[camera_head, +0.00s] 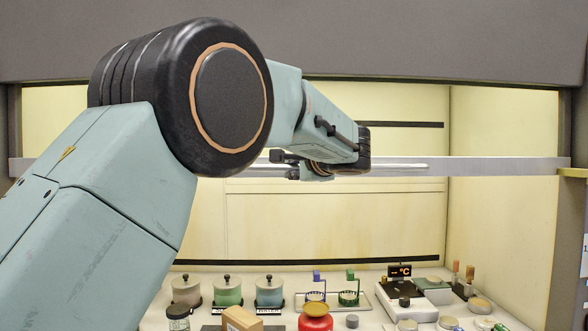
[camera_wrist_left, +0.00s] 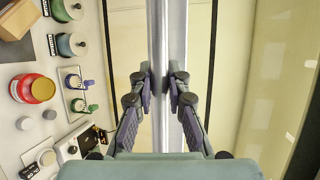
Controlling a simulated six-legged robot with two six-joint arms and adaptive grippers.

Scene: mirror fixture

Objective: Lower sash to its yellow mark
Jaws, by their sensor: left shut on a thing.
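The sash shows as a grey horizontal rail (camera_head: 500,166) across the hood opening, with a pale handle strip (camera_head: 400,166) along its middle. In the left wrist view the rail (camera_wrist_left: 158,30) runs top to bottom between my fingers. My left gripper (camera_head: 288,165) is shut on the sash handle; its fingertips also show in the wrist view (camera_wrist_left: 161,88), one on each side. The yellow mark (camera_head: 573,172) is on the right post. The rail's right end lies beside it, its lower edge roughly level with the mark in this view. My left arm hides the rail's left part.
Below the rail, the bench holds lidded pots (camera_head: 228,291), a red jar (camera_head: 315,318), a cardboard box (camera_head: 241,320), a rack (camera_head: 333,300) and a scale with a display (camera_head: 400,272). A dark grey panel (camera_head: 420,40) spans the top. Open space lies between rail and bench.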

